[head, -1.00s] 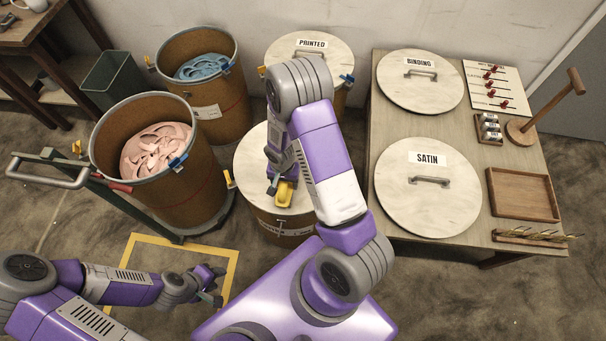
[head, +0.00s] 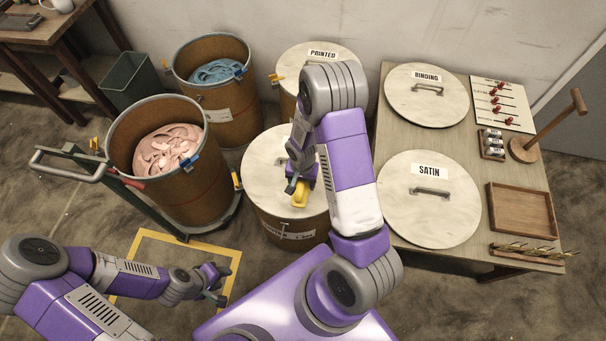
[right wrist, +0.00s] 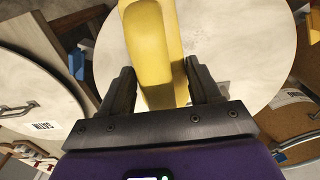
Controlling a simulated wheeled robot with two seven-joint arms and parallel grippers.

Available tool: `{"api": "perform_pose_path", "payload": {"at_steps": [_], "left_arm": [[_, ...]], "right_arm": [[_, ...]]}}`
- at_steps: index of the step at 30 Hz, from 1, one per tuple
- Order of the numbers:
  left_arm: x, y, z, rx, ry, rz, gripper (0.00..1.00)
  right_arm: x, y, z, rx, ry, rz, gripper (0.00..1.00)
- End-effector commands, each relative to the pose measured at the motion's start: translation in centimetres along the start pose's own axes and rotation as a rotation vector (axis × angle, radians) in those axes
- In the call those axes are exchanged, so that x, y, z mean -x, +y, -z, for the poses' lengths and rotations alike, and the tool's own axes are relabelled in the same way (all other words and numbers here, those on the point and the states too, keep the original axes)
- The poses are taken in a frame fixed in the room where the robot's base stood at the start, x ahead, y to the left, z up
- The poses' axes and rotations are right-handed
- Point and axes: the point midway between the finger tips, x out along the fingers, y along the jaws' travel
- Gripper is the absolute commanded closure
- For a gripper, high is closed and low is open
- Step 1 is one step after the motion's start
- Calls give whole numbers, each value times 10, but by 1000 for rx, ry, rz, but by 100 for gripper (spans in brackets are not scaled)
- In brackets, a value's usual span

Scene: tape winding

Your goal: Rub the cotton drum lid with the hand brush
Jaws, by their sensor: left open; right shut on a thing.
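The cotton drum lid (head: 262,167) is a round pale lid on the closed brown drum in the middle of the head view; the drum's front label is too small to read. My right gripper (head: 297,182) is shut on the yellow hand brush (head: 300,196), over the right part of this lid. In the right wrist view the brush (right wrist: 157,45) stands between the two dark fingers, with the pale lid (right wrist: 225,45) behind it. Whether the bristles touch the lid cannot be told. My left gripper (head: 217,285) is open and empty, low over the floor at the left.
An open drum with pink tape (head: 165,150) and one with blue tape (head: 215,72) stand to the left. The PRINTED drum (head: 318,52) is behind. The table (head: 478,170) at the right holds the BINDING lid (head: 427,100), SATIN lid (head: 428,215), and a wooden tray (head: 522,210).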

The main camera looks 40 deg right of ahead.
Motion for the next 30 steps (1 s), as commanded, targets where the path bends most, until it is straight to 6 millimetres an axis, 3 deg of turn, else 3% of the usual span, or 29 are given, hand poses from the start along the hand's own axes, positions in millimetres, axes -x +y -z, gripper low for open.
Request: {"api": "perform_pose_path", "payload": {"at_steps": [9,26,30], "left_arm": [[20,8,-1,0,0,0,57],[20,7,-1,0,0,0,57],[20,7,-1,0,0,0,57]], "right_arm": [[28,-2,0,4,0,-1,62],[28,-2,-1,4,-1,-1,62],[24,-11,-9,97,1,-3,62]]}}
